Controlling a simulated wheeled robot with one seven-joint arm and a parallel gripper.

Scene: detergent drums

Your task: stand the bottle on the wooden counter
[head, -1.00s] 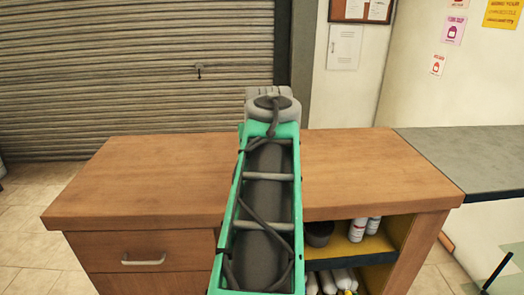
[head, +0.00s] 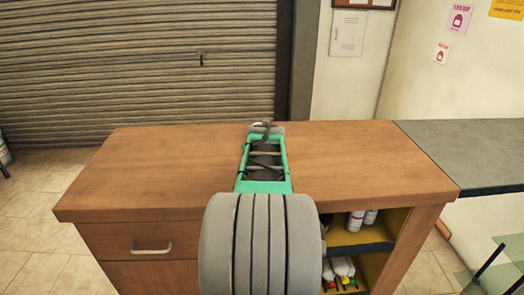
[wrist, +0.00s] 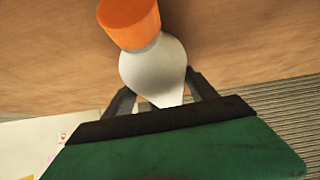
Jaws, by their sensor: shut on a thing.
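The bottle, white with an orange cap (wrist: 130,20), shows in the wrist view. Its white body (wrist: 153,68) sits between the two dark fingers of my gripper (wrist: 160,95), which is shut on it. The cap points to the top of that picture, and the lower end of the bottle is partly hidden by my gripper. The wooden counter (head: 365,165) fills the upper part of the wrist view behind the bottle (wrist: 250,40). I cannot tell whether the bottle touches it.
The counter top is bare on both sides of my arm. Below are a drawer (head: 150,240) and open shelves with white bottles (head: 357,220). A grey table (head: 470,150) adjoins at right. A roller shutter (head: 130,70) stands behind.

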